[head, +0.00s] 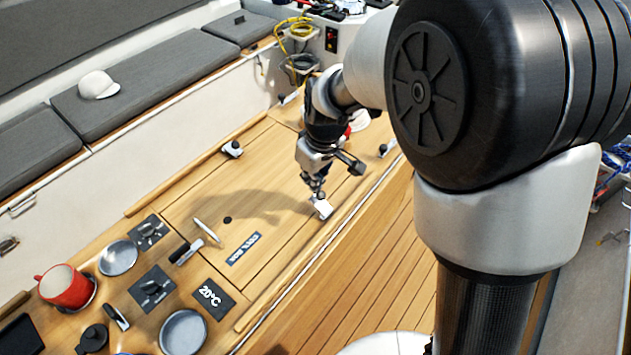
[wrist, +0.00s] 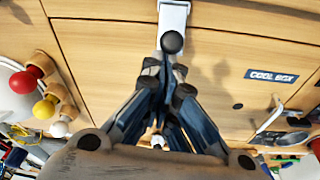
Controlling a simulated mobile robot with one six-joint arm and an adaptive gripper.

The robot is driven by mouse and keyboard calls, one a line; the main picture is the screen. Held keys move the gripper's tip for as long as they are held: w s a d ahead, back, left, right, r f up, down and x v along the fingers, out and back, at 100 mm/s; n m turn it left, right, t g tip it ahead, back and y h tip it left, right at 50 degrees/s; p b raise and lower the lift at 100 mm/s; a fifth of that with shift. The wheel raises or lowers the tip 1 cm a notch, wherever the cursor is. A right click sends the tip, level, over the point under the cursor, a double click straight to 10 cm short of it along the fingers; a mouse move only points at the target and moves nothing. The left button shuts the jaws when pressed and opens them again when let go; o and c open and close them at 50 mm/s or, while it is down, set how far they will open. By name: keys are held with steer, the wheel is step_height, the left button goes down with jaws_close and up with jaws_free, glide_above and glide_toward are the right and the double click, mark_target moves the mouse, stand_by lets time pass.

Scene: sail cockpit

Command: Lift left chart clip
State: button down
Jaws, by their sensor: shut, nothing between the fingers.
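A white chart clip with a black knob lies on the wooden table near its front edge, in the head view (head: 323,208) and at the top of the wrist view (wrist: 173,14). My gripper (head: 318,194) points down right at it, with its fingers closed together. In the wrist view the fingertips (wrist: 163,72) meet just below the knob; I cannot tell whether they touch it. Two similar clips with black knobs sit on the table, one at the back edge (head: 232,149) and one to the right of my gripper (head: 386,149). None of them carries a readable left or right mark.
A red mug (head: 66,287) and plates stand at lower left. In the wrist view, colored-ball pegs (wrist: 40,88) are at left. The middle tabletop is mostly clear.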

steer(key=shift+s+d+r, duration=0.5)
steer(key=shift+s+d, duration=0.15)
steer(key=shift+d, duration=0.1)
steer(key=shift+s+d+r, duration=0.2)
steer(key=shift+s+d, duration=0.65)
steer(key=shift+d, duration=0.2)
steer(key=shift+s+d+f, duration=0.15)
steer(key=shift+s+d, duration=0.5)
steer(key=shift+d, duration=0.2)
steer(key=shift+s+d+f+b, duration=0.3)
steer(key=shift+s+d, duration=0.1)
steer(key=shift+d, duration=0.1)
steer(key=shift+s+d+f+b, duration=0.15)
steer(key=shift+s+d+b, duration=0.15)
steer(key=shift+s+d, duration=0.15)
steer(key=shift+d, duration=0.15)
